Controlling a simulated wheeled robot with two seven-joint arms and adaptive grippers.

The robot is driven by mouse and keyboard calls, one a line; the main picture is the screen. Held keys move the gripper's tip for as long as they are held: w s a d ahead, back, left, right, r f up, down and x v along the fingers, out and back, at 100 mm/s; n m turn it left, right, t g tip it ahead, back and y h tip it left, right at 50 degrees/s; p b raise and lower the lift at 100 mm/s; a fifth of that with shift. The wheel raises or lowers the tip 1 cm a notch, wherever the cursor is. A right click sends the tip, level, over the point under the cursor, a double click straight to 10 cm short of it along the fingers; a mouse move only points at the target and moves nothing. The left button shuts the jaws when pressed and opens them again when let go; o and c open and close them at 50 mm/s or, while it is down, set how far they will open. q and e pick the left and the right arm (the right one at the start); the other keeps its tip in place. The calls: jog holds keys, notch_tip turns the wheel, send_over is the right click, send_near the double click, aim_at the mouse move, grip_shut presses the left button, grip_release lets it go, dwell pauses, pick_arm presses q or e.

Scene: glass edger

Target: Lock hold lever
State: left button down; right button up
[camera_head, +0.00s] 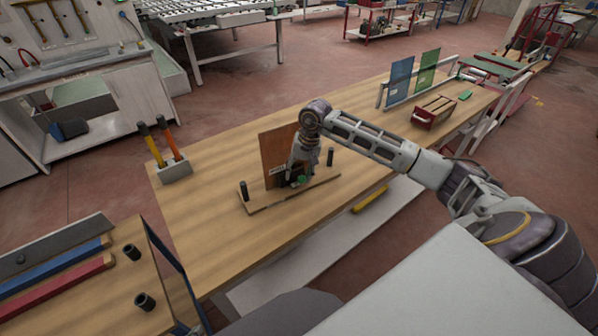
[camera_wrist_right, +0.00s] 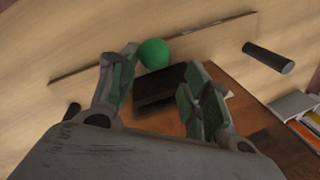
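The hold lever shows by its round green knob (camera_wrist_right: 154,54) in the right wrist view, next to a dark block (camera_wrist_right: 160,88). Its shaft is not clear. The block is on a narrow wooden board (camera_head: 262,203) with black pegs, where a brown panel (camera_head: 276,150) stands upright. My right gripper (camera_wrist_right: 160,76) is open, with its green-padded fingers spread on either side of the dark block. The knob is just beyond the fingertips, nearer the left finger; I cannot tell whether they touch. In the head view my right gripper (camera_head: 296,174) hides much of the block. My left gripper is out of view.
Black pegs (camera_head: 244,190) rise from the board. A holder (camera_head: 174,170) with yellow and orange handles stands left on the table (camera_head: 225,165). A red box (camera_head: 434,112) and blue and green panels (camera_head: 400,80) stand at the far right. Bare tabletop lies around the board.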

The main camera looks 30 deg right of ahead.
jog(key=shift+r, duration=0.1)
jog(key=s+d+r+p, duration=0.2)
jog(key=s+r, duration=0.5)
jog(key=r, duration=0.6)
jog(key=shift+s+d+r+p, duration=0.2)
jog(key=shift+r+p, duration=0.1)
jog(key=shift+p, duration=0.45)
dwell(1.8)
jog(key=shift+b, duration=0.35)
jog(key=shift+c, duration=0.5)
